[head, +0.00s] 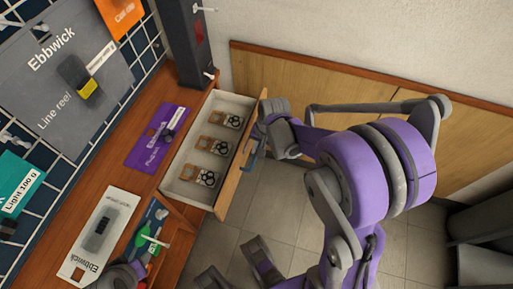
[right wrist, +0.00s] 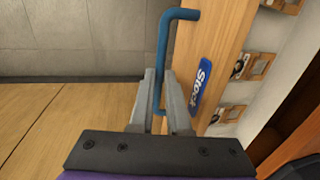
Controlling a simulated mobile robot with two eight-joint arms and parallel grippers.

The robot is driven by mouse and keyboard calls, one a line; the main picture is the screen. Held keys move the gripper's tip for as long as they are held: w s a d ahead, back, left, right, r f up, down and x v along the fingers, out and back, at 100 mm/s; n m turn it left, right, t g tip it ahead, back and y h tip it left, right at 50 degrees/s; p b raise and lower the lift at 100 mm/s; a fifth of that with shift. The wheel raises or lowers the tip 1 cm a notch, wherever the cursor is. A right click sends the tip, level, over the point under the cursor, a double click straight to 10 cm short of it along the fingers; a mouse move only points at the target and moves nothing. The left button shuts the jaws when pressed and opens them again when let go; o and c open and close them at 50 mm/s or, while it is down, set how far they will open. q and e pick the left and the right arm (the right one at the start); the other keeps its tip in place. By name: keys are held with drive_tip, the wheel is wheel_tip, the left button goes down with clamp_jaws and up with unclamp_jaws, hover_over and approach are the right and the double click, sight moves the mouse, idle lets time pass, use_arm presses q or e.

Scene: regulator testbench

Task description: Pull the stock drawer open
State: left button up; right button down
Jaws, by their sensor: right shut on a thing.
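The stock drawer (head: 223,195) is pulled out from the wooden bench, with its pale inside in view. Its wooden front bears a blue handle (right wrist: 165,60) and a blue "Stock" label (right wrist: 201,86). My right gripper (right wrist: 162,98) is shut on the blue handle, one finger on each side of its bar. In the head view the right gripper (head: 263,137) is at the drawer front, partly hidden by my arm. Grey and purple parts of mine show at the bottom edge, but the left gripper's jaws cannot be made out.
Three small brown-backed packs with dark rings (head: 207,178) lie in the drawer. A purple card (head: 150,145) and a grey-white pack (head: 97,235) lie on the bench top (head: 168,88). A dark post (head: 188,45) stands behind. Tiled floor (head: 285,190) is open beyond the drawer front.

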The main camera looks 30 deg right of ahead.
drive_tip(key=c, duration=0.9)
unclamp_jaws()
use_arm(q)
wheel_tip(320, 180, up, 3)
drive_tip(key=p, duration=0.2)
drive_tip(key=shift+p, duration=0.4)
use_arm(e)
drive_tip(key=r, duration=0.3)
drive_tip(key=s+d+r, duration=0.1)
drive_tip(key=r, duration=0.6)
drive_tip(key=shift+s+d+r, duration=0.15)
drive_tip(key=shift+s+r, duration=0.15)
drive_tip(key=shift+r, duration=0.05)
